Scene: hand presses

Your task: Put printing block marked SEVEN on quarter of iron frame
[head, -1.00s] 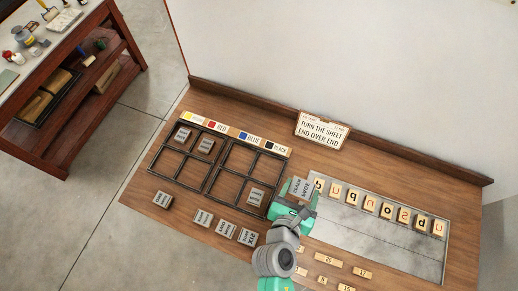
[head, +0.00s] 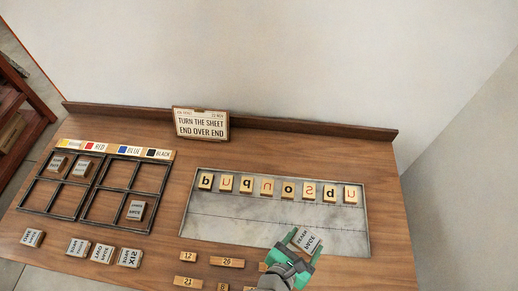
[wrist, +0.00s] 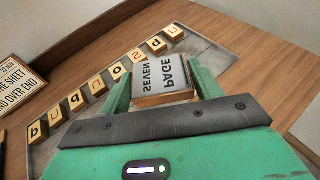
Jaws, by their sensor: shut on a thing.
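My gripper (head: 298,249) is shut on a grey-faced printing block (head: 306,240). In the wrist view the block (wrist: 161,78) sits between the green fingers, and its mirrored lettering reads PAGE SEVEN. In the head view they are over the lower right part of the marble slab. Two dark iron frames lie at the left, each with four quarters. The left frame (head: 61,183) has blocks in both back quarters; its front quarters are empty. The right frame (head: 123,190) has a block (head: 136,210) in its front right quarter; its other three are empty.
Mirrored letter tiles (head: 267,187) stand along the back of the slab (head: 230,215). Loose blocks lie before the frames, one marked SIX (head: 129,257). Numbered wooden pieces (head: 227,262) lie in front of the slab. Colour labels (head: 128,150) and a sign (head: 201,124) stand behind.

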